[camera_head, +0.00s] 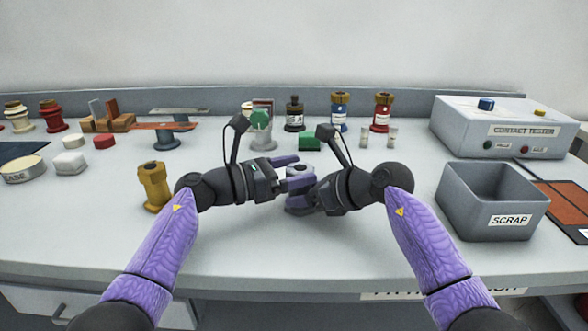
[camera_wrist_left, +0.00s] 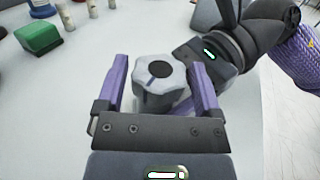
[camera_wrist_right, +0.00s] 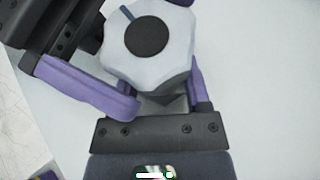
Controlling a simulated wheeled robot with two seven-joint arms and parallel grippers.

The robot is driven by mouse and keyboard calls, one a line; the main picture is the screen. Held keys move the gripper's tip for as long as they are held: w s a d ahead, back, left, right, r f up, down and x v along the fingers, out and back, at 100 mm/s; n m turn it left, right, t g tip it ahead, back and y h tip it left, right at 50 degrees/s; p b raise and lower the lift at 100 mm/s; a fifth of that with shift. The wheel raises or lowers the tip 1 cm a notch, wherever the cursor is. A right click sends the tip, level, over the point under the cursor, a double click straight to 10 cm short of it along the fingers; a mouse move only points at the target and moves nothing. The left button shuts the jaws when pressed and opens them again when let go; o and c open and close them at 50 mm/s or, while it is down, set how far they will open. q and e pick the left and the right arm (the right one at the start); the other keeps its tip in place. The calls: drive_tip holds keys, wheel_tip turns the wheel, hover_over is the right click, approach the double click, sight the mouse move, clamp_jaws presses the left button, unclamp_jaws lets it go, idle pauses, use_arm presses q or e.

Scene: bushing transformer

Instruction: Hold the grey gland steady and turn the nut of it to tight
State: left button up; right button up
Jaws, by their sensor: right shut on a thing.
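The grey gland (camera_head: 298,171) is upright, and its pale lobed nut (camera_wrist_left: 160,82) has a dark round centre and a short dark line on its top. My left gripper (camera_head: 288,174) is open, with its purple fingers (camera_wrist_left: 158,88) on either side of the nut; a gap shows at the left finger. My right gripper (camera_head: 300,198) is shut on the gland's body below the nut. In the right wrist view the nut (camera_wrist_right: 148,52) hides most of the body and part of the right fingers (camera_wrist_right: 165,98).
A grey scrap bin (camera_head: 490,205) stands to the right, with the contact tester (camera_head: 500,128) behind it. A brass-coloured part (camera_head: 154,187) stands left of my left gripper. A green block (camera_head: 309,143) and several bushings stand behind. The front of the bench is clear.

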use_arm(q)
drive_tip(key=c, duration=0.9)
drive_tip(key=shift+o, duration=0.2)
drive_tip(key=shift+w+f+m+g, duration=0.15)
drive_tip(key=shift+m+g, duration=0.15)
drive_tip(key=shift+g, duration=0.3)
drive_tip(key=shift+m+g+h, duration=0.3)
